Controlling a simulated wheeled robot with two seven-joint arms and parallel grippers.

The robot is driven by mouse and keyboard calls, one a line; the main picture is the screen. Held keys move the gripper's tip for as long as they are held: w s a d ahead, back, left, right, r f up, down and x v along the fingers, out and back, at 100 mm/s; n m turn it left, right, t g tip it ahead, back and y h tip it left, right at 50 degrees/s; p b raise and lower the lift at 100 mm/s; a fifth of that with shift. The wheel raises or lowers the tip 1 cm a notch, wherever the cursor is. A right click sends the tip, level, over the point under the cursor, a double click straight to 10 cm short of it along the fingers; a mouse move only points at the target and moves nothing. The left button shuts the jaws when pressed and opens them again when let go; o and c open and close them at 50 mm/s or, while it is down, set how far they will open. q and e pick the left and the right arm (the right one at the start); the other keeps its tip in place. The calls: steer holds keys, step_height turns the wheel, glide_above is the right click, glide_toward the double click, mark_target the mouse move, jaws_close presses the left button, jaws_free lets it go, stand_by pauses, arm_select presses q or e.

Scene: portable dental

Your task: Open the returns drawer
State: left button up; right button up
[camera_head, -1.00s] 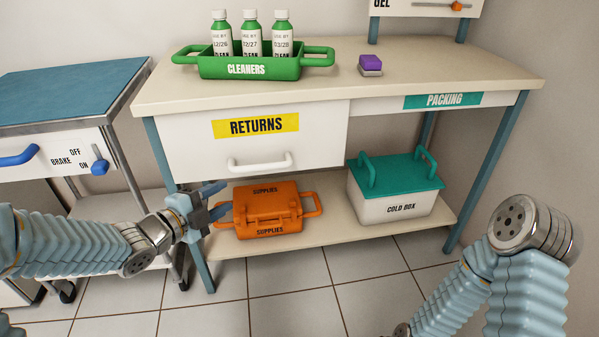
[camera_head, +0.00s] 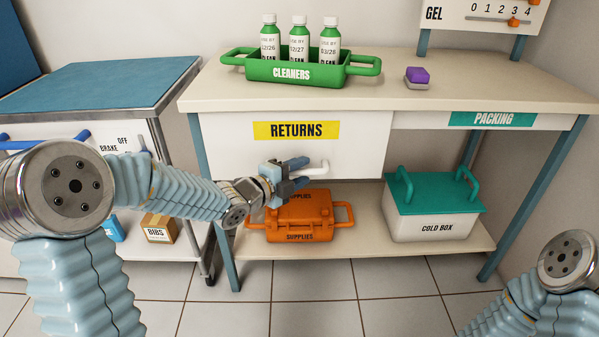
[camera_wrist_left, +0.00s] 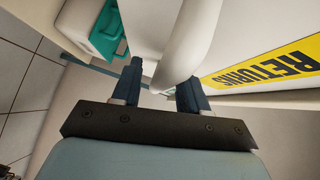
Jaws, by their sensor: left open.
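The returns drawer (camera_head: 355,150) is a white front with a yellow RETURNS label, under the left part of the table; it looks closed. Its white bar handle (camera_head: 324,166) is partly hidden by my left gripper (camera_head: 300,174), which is at the handle with open fingers. In the left wrist view the handle (camera_wrist_left: 187,45) runs between the two dark fingers of my left gripper (camera_wrist_left: 163,85). I cannot tell whether a finger touches it. My right arm shows at the lower right, its gripper out of view.
An orange supplies case (camera_head: 312,225) sits on the shelf just below my left gripper, with a cold box (camera_head: 435,212) to its right. A green cleaners tray (camera_head: 350,70) with bottles and a purple-topped block (camera_head: 417,77) stand on the tabletop (camera_head: 480,90). A blue-topped cart (camera_head: 95,90) stands left.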

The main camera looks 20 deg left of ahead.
arm_select(q)
jaws_close()
stand_by(0.3)
